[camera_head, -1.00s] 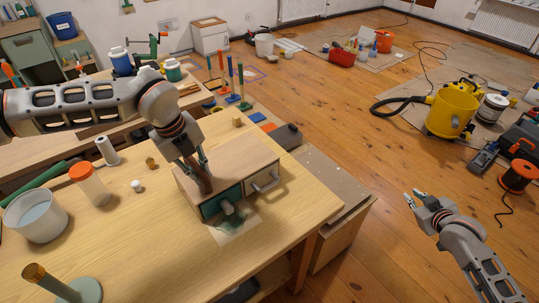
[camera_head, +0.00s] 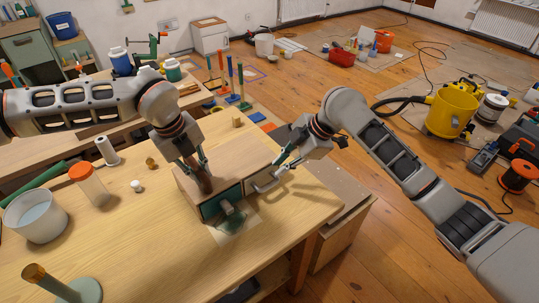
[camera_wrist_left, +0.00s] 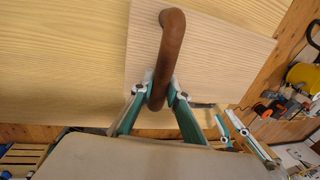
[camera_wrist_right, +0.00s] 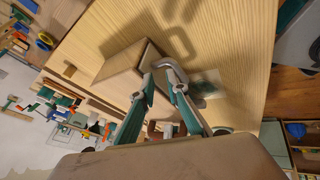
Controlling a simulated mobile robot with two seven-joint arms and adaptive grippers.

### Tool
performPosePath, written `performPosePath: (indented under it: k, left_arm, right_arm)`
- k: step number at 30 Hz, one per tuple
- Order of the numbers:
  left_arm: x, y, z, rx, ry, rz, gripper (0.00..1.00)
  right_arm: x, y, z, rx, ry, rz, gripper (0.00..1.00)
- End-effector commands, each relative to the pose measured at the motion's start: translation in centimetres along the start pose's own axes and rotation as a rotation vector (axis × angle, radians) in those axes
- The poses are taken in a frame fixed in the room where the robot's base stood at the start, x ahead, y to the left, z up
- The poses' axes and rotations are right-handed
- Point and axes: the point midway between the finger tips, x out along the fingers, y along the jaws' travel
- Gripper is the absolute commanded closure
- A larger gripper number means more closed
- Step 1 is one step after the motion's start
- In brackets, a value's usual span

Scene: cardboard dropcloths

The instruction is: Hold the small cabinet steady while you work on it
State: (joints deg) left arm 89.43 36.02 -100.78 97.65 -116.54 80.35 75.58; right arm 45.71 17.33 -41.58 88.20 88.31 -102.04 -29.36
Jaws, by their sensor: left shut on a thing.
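The small wooden cabinet (camera_head: 238,152) stands on the workbench, with a green drawer front (camera_head: 211,205) on the left and a lighter drawer front with a grey bar handle (camera_head: 265,184) on the right. My left gripper (camera_head: 197,169) is shut on the brown curved handle (camera_wrist_left: 172,40) on the cabinet's top. My right gripper (camera_head: 281,167) is at the right drawer's handle. In the right wrist view its fingers (camera_wrist_right: 164,86) are apart, close to the grey handle (camera_wrist_right: 172,66); I see no firm grip. The cabinet (camera_wrist_right: 118,80) partly shows there too.
On the workbench (camera_head: 150,240) are a white pot (camera_head: 35,216), an orange-lidded jar (camera_head: 90,185) and a green stand with a wooden knob (camera_head: 78,289). A yellow vacuum (camera_head: 449,110) stands on the floor at right.

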Motion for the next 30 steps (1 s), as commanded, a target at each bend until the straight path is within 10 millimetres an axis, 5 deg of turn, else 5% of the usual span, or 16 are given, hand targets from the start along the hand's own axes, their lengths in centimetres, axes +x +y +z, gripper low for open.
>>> performPosePath:
  k: [3,9,20,30]
  left_arm:
    - [-0.1,-0.1,0.0,0.000,-0.001,-0.002,1.00]
    - [-0.1,-0.1,0.1,0.000,-0.001,-0.001,1.00]
    - [-0.1,0.0,0.1,-0.001,-0.001,-0.001,1.00]
    - [-0.1,-0.1,0.0,0.000,-0.001,-0.001,1.00]
  right_arm:
    - [-0.1,-0.1,-3.2,-0.098,-0.059,-0.115,0.86]
    - [-1.4,-0.4,-5.8,-0.241,-0.204,-0.274,0.86]
    - [-3.6,0.1,-6.2,-0.347,-0.372,-0.383,0.86]
    - [0.1,-1.4,-4.5,-0.347,-0.372,-0.389,0.86]
